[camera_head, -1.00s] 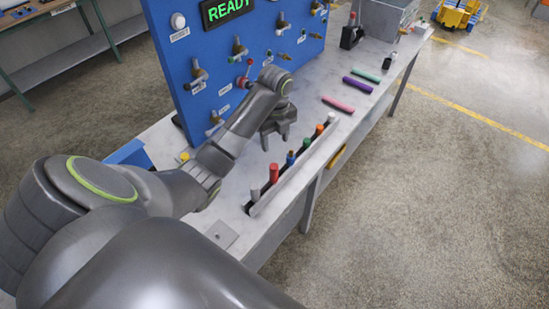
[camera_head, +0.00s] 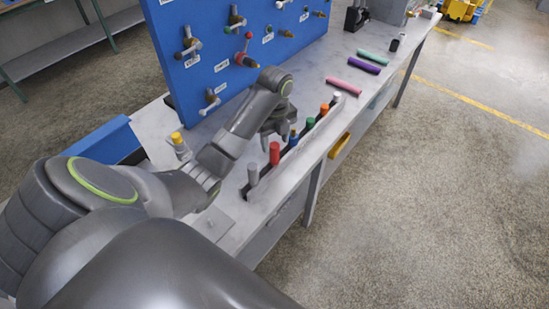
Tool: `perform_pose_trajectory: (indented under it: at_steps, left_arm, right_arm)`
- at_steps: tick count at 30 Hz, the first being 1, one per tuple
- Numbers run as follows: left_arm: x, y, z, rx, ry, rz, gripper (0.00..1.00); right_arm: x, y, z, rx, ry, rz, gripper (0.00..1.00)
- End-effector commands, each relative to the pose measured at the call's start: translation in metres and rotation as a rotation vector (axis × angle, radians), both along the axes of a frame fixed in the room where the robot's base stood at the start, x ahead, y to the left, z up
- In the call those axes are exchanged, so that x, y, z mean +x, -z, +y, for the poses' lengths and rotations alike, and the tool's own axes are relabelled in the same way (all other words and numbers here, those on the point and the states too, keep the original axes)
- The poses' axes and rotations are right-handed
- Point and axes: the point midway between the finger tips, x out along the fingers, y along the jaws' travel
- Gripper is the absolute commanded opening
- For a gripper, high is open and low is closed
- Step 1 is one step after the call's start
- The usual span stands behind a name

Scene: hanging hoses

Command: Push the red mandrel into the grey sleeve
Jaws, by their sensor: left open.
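The red mandrel (camera_head: 274,153) stands upright in a long dark rack near the front edge of the workbench, in the head view. It stands between a grey upright piece (camera_head: 252,175) and a blue one. I cannot tell whether that grey piece is the grey sleeve; no other clear grey sleeve shows. My left gripper (camera_head: 277,137) points down just behind the red and blue pieces, with its fingers apart and nothing seen between them. Its fingertips are partly hidden by the pieces in the rack. My right gripper is not in view.
Blue, green, orange and white-topped pieces (camera_head: 337,98) stand further along the rack. A blue panel (camera_head: 215,50) with valves rises behind my arm. Pink, purple (camera_head: 358,63) and green tubes lie on the far bench top. A yellow-capped item (camera_head: 179,140) stands beside my forearm.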

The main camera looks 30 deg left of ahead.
Motion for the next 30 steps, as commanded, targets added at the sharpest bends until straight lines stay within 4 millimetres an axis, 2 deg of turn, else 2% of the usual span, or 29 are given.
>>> perform_pose_trajectory:
  at_steps: [5,11,16,23,30]
  left_arm:
    - [-0.001,0.008,0.0,0.0,0.0,0.0,0.52]
    - [-0.005,0.034,0.0,-0.001,0.0,0.001,0.52]
    - [-0.005,0.05,0.0,-0.001,-0.001,0.002,0.52]
    - [-0.005,0.053,0.0,0.001,0.0,0.0,0.52]
    - [-0.005,0.053,0.0,0.001,0.0,0.0,0.21]
  right_arm:
    - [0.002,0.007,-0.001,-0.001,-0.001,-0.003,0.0]
    - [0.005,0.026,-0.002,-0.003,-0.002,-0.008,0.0]
    - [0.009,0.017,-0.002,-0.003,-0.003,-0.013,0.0]
    - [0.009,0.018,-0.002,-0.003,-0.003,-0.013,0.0]
    - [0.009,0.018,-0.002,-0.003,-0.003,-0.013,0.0]
